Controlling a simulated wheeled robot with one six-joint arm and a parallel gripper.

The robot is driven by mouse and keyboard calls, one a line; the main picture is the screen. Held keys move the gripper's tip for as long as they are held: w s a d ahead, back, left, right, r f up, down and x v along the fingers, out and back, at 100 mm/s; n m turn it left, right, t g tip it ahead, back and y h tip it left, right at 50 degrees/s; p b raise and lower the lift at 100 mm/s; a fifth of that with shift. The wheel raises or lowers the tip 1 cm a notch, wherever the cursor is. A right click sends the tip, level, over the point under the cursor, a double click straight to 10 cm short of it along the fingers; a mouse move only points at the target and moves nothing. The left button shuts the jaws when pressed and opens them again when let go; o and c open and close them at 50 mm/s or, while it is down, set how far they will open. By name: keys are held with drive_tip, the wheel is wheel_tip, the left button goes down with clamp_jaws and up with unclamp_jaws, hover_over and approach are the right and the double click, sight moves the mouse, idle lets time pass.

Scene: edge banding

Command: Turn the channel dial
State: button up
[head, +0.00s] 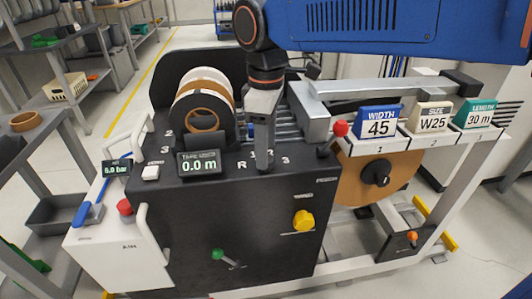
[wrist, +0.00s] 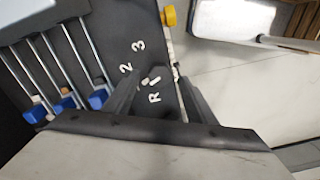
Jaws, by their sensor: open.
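My gripper (head: 262,168) points down over the right part of the black machine top, by the white marks R, 1, 2 and 3. In the wrist view my gripper (wrist: 161,76) has its two dark fingers apart, with the R and 1 marks (wrist: 154,90) between or beside them. I cannot tell which control is the channel dial.
A tape roll (head: 206,100) stands left of my gripper, with a 0.0 m display (head: 199,163) before it. Blue sliders (wrist: 97,99) on rods lie beside the marks. A red ball knob (head: 341,128) and sign blocks (head: 379,122) stand to the right. A green-tipped lever (head: 217,254) is low in front.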

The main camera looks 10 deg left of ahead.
drive_tip(key=shift+f, duration=1.15)
drive_tip(key=shift+c, duration=0.6)
drive_tip(key=c, duration=0.9)
